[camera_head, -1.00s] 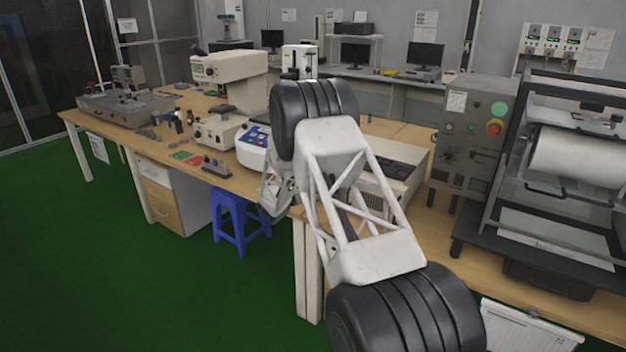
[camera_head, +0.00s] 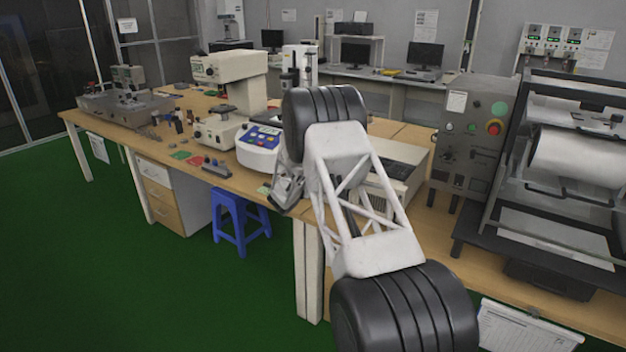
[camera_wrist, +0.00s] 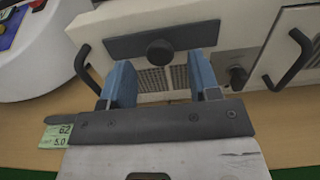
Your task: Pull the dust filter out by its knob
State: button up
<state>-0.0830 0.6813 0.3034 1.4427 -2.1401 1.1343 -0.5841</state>
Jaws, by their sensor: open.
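The dust filter shows in the wrist view as a dark grey strip (camera_wrist: 190,39) on the front of a cream-coloured machine. Its round black knob (camera_wrist: 160,53) stands out at the strip's middle. My gripper (camera_wrist: 163,75) is open, with its two blue fingers pointing at the machine front. The knob appears between the fingers and a little beyond their tips; I cannot tell the exact gap. Nothing is between the fingers. In the head view my arm hides the filter and knob, and the gripper (camera_head: 287,190) hangs at the table's front edge.
The cream machine (camera_wrist: 262,22) has black handles on both sides of the filter (camera_wrist: 84,62), (camera_wrist: 290,60), and a small dark knob (camera_wrist: 237,76) at right. A white device with a blue panel (camera_head: 259,150) stands to the left. A green label (camera_wrist: 56,135) lies on the table.

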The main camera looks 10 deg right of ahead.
jog(key=shift+x, duration=1.05)
jog(key=shift+s+a, duration=0.1)
grip_shut()
